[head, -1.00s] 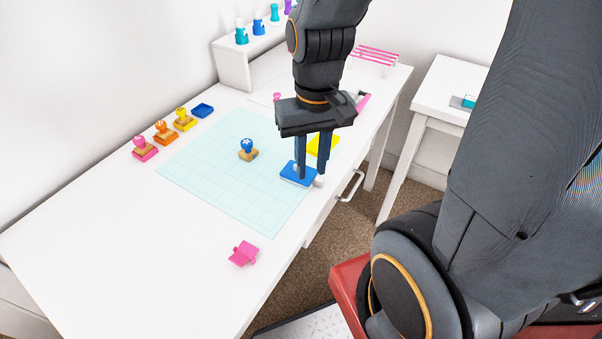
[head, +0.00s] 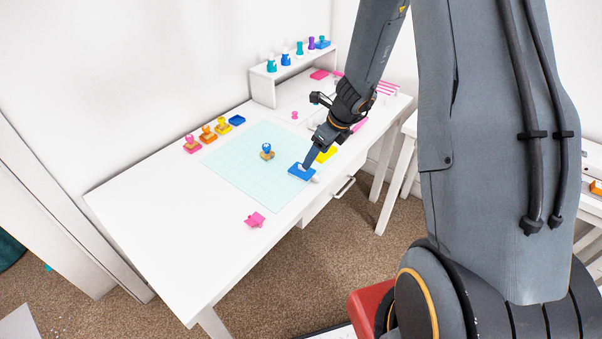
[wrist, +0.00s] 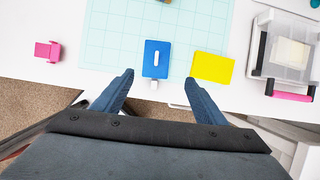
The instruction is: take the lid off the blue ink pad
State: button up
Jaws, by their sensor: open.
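The blue ink pad (head: 298,168) lies flat near the front edge of the desk, on the edge of the pale grid mat (head: 250,172). I cannot make out the seam between lid and base. My gripper (wrist: 159,78) is open, with one finger to each side of the pad's near end and nothing between them. In the head view my gripper (head: 307,166) is at the pad's right side and partly hides it.
A yellow pad (head: 327,154) lies close to the right. A blue-topped stamp (head: 267,152) stands on the mat. A pink folded piece (head: 255,219) lies at the front left. Several stamps and another blue piece (head: 237,120) line the back. A clear box (wrist: 285,55) sits right.

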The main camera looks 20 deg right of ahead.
aim_at(309, 174)
jog(key=shift+w+a+f, duration=0.25)
jog(key=shift+a+f, duration=0.35)
jog(key=shift+w+a+f, duration=0.2)
jog(key=shift+a+f, duration=0.35)
jog(key=shift+a, duration=0.05)
jog(key=shift+p+x, duration=0.5)
jog(key=shift+x, duration=1.75)
jog(key=shift+w+d, duration=0.1)
jog(key=shift+d, duration=0.05)
jog(key=c, duration=1.1)
